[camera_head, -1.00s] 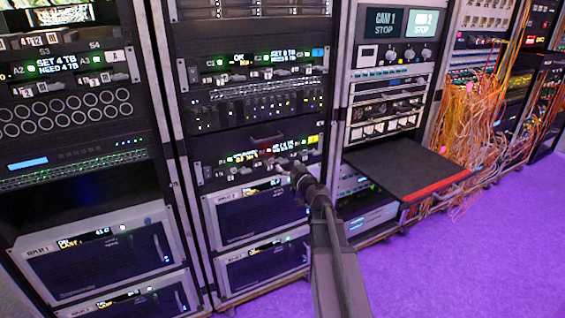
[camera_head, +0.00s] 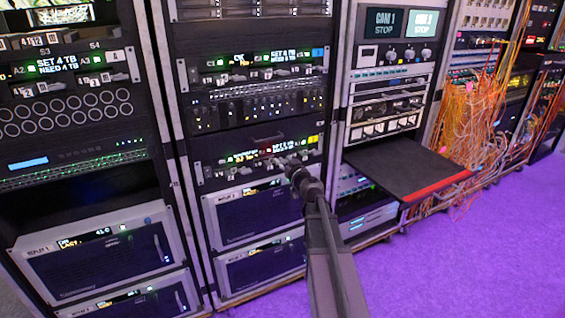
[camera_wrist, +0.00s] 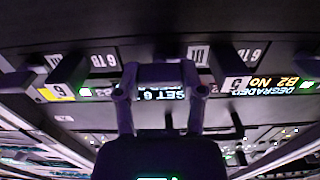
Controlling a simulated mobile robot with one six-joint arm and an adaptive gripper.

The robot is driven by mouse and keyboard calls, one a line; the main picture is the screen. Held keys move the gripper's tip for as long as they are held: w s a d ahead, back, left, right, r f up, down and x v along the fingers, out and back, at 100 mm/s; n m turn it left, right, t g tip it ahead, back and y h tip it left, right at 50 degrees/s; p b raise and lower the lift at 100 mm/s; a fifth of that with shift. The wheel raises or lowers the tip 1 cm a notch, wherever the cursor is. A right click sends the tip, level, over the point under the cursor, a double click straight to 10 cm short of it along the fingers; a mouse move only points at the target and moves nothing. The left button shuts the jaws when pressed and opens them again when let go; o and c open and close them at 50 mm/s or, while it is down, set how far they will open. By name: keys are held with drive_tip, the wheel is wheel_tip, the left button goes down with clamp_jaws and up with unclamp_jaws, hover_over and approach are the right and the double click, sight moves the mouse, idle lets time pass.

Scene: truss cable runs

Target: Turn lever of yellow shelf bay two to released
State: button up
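The yellow-tagged shelf is the lower drive shelf (camera_head: 205,172) in the middle rack in the head view, with a yellow tag (camera_head: 312,140) at its right end. In the wrist view its front shows upside down, with a yellow plate (camera_wrist: 62,90), an orange "DEGRADED B2 NO" readout (camera_wrist: 272,84) and dark levers (camera_wrist: 70,70) sticking out. My gripper (camera_wrist: 160,75) is at the shelf front, over a "SET 6" readout (camera_wrist: 162,95). A dark block fills the space between its fingertips. I cannot tell whether it is a lever or the finger pads. Which lever is bay two's is unclear.
A blue-tagged drive shelf (camera_head: 265,70) is higher in the same rack. A black pull-out tray with a red edge (camera_head: 405,170) juts out to the right of my arm. Orange cables (camera_head: 470,120) hang further right. The purple floor (camera_head: 460,260) is clear.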

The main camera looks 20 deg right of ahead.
drive_tip(key=shift+w+a, duration=0.1)
drive_tip(key=shift+m, duration=0.3)
drive_tip(key=m, duration=0.4)
drive_tip(key=shift+w+d, duration=0.1)
drive_tip(key=shift+d, duration=0.1)
drive_tip(key=shift+c, duration=0.2)
drive_tip(key=m, duration=0.4)
drive_tip(key=shift+m, duration=0.3)
drive_tip(key=m, duration=0.4)
drive_tip(key=shift+d+m, duration=0.1)
drive_tip(key=shift+m, duration=0.2)
drive_tip(key=shift+o, duration=0.2)
drive_tip(key=m, duration=0.4)
drive_tip(key=shift+w+f, duration=0.1)
